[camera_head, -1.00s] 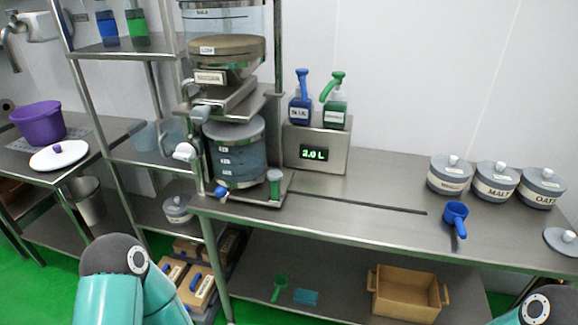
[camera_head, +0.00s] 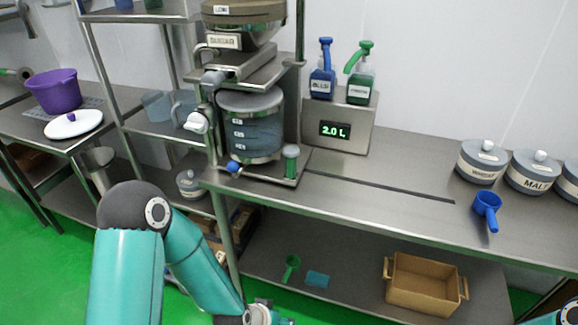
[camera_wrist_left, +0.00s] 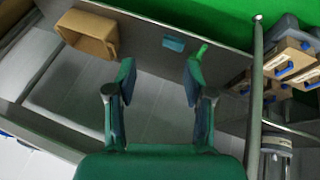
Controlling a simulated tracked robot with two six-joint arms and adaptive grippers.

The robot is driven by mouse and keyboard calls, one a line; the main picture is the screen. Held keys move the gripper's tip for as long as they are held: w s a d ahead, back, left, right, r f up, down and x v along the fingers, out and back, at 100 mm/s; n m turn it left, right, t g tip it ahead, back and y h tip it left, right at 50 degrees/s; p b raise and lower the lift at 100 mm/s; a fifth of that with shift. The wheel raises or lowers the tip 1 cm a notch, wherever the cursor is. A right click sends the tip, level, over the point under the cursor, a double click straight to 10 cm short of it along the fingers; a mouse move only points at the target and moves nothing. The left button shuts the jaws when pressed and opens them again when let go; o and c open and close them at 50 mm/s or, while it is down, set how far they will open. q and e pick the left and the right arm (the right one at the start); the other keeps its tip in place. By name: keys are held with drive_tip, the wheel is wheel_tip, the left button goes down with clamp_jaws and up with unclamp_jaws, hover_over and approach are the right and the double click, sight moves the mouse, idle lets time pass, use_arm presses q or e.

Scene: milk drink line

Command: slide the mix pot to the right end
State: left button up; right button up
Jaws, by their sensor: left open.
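The mix pot (camera_head: 251,128) is a clear, graduated cylinder with a grey lid. It stands upright on a metal sliding plate (camera_head: 226,168) at the left end of the steel table, below the sugar hopper (camera_head: 235,45). A dark slot or rail (camera_head: 380,185) runs from the plate to the right along the tabletop. My left arm is low in front of the table, its gripper mostly below the head view's bottom edge. In the left wrist view my left gripper (camera_wrist_left: 160,85) is open and empty, fingers apart, facing the lower shelf. My right gripper is out of view.
A display box (camera_head: 345,122) reading 2.0 L stands behind the slot with two pump bottles. Labelled canisters (camera_head: 482,162) and a blue scoop (camera_head: 487,208) are at the right. The lower shelf holds a cardboard box (camera_head: 424,284), a green scoop (camera_head: 290,267) and a blue sponge (camera_head: 317,279).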

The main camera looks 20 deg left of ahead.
use_arm(q)
drive_tip(key=w+a+r+t+y+b, duration=0.1)
drive_tip(key=w+a+r+t+b, duration=0.1)
drive_tip(key=w+r+t, duration=0.3)
drive_tip(key=w+a+r+t+b, duration=0.1)
drive_tip(key=w+a+r+b, duration=0.15)
drive_tip(key=w, duration=0.45)
drive_tip(key=m+t+y+b, duration=0.2)
drive_tip(key=t+b, duration=0.3)
drive_tip(key=t, duration=0.2)
approach(290, 160)
drive_tip(key=w+p, duration=0.2)
drive_tip(key=w, duration=0.9)
drive_tip(key=shift+w+p, duration=0.2)
drive_tip(key=shift+p, duration=0.2)
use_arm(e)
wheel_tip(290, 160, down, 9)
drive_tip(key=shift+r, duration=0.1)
use_arm(q)
clamp_jaws()
